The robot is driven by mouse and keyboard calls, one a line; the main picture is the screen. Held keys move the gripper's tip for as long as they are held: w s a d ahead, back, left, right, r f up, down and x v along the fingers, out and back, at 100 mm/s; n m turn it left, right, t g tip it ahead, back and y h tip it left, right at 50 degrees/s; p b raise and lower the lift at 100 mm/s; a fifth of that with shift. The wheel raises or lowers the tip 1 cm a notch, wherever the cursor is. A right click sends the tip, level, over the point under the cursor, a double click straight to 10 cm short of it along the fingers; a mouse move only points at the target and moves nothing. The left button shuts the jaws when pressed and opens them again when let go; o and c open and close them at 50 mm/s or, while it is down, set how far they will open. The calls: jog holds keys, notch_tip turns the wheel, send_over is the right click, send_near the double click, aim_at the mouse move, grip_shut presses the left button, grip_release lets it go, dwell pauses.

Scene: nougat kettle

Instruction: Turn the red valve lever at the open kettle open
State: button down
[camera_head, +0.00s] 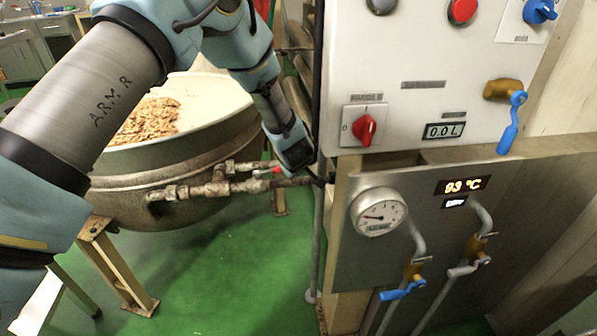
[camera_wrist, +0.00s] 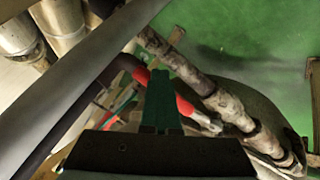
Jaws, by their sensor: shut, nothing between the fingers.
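The red valve lever (camera_head: 277,170) sits on the pipework at the side of the open kettle (camera_head: 185,155), just below my gripper in the head view. My gripper (camera_head: 298,160) is shut and empty, pointing down over the pipes. In the wrist view the closed fingers (camera_wrist: 160,95) cross in front of the red lever (camera_wrist: 184,106). Red shows on both sides of them, and the middle of the lever is hidden. I cannot tell whether the fingers touch it. The worn metal pipe (camera_wrist: 200,85) runs beside the lever.
A control panel (camera_head: 420,60) with a red knob (camera_head: 364,130) and blue-handled valves (camera_head: 510,125) stands close to the right of my gripper. A thin upright pole (camera_head: 318,230) is between them. The green floor (camera_head: 230,270) below is mostly clear.

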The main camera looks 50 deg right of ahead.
jog(key=shift+w+d+r, duration=0.1)
jog(key=shift+w, duration=0.05)
jog(key=b+v, duration=0.1)
jog(key=v, duration=0.9)
jog(key=shift+s+a+r, duration=0.2)
jog(key=shift+s+a, duration=0.1)
jog(key=shift+w, duration=0.1)
jog(key=w+a+r+y, duration=0.1)
jog(key=w+a+r, duration=0.3)
jog(key=w+a, duration=0.55)
jog(key=w+a+r+y, duration=0.1)
jog(key=w+a+r, duration=0.35)
jog(key=a, duration=0.75)
jog(key=s+a+r+g+y, duration=0.1)
jog(key=s+a+y, duration=0.1)
jog(key=a, duration=1.4)
jog(key=s+a+r+g+y, duration=0.1)
jog(key=s+a+g+y, duration=0.1)
jog(key=a, duration=1.5)
jog(key=shift+n, duration=0.3)
